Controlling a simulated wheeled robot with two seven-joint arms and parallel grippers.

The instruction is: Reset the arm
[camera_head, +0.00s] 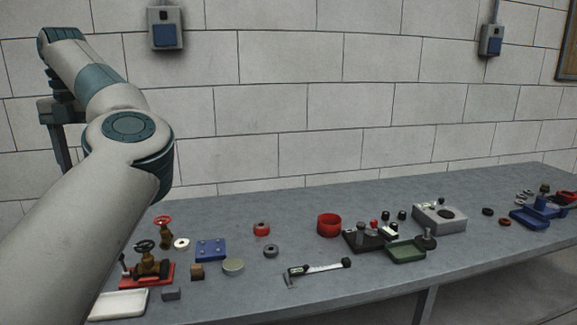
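My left arm (131,130) comes in from the lower left, rises to a bent joint and then reaches up and left. Its far end is at the upper left, in front of the wall. A dark gripper part (59,125) hangs below that end, well above the table and touching nothing that I can see. The forearm hides part of it, so I cannot tell whether the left gripper is open or shut. My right arm and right gripper are out of view.
A long grey table (340,196) runs along the block wall. The table's back strip is clear.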

